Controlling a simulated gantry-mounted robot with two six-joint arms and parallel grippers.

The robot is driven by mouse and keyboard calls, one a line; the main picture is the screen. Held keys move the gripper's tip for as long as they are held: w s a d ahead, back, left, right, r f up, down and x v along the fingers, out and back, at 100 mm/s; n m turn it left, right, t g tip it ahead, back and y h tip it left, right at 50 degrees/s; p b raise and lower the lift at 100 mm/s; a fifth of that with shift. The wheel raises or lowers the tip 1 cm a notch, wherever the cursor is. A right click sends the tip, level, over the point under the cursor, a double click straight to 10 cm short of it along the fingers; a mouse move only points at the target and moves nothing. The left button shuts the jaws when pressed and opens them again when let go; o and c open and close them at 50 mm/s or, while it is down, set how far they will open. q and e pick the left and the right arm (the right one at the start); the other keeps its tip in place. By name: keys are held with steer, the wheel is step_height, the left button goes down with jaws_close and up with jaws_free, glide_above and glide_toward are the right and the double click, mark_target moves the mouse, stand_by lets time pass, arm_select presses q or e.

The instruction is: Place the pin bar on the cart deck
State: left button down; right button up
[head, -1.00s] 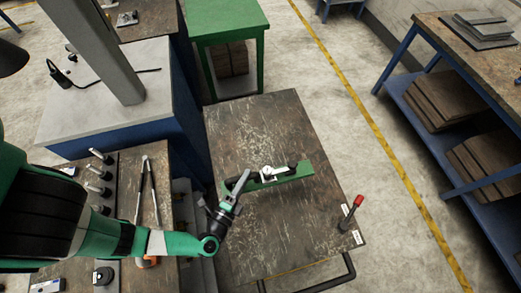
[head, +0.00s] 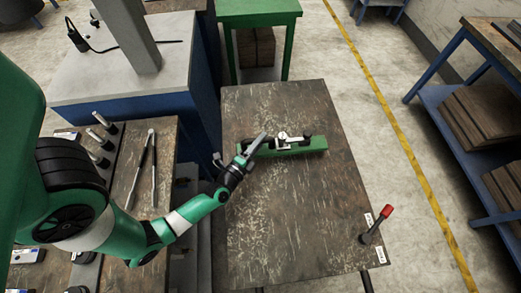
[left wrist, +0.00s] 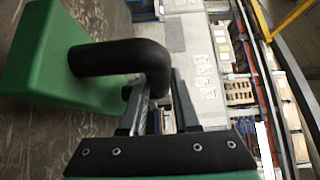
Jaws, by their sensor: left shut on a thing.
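The pin bar (head: 297,148) is a long green bar with black fittings and a pale round part on top. It lies level over the far half of the cart deck (head: 300,215), a worn brown board. I cannot tell whether it touches the deck. My left gripper (head: 259,144) is shut on the black handle at the bar's left end. In the left wrist view, the fingers (left wrist: 158,95) close around the bent black handle (left wrist: 130,58), with the green bar (left wrist: 50,60) to the left over brown deck. My right gripper is not in view.
A red-knobbed lever (head: 377,225) stands at the deck's near right corner. A tool bench (head: 120,200) and a grey-topped blue base (head: 130,80) stand to the left. A green table (head: 258,12) is behind. The deck's near half is clear.

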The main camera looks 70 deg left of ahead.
mark_target(270, 148)
arm_select(q)
steer(key=shift+w+a+r, duration=0.1)
steer(key=shift+r, duration=0.05)
steer(key=f+b, duration=0.3)
steer(key=b, duration=0.1)
steer(key=shift+w+a+f, duration=0.1)
steer(key=shift+a+f, duration=0.3)
steer(key=shift+f, duration=0.25)
steer(key=shift+r, duration=0.2)
steer(key=shift+f, duration=0.15)
steer(key=c, duration=0.6)
jaws_free()
steer(key=shift+f, duration=0.15)
steer(key=shift+c, duration=0.2)
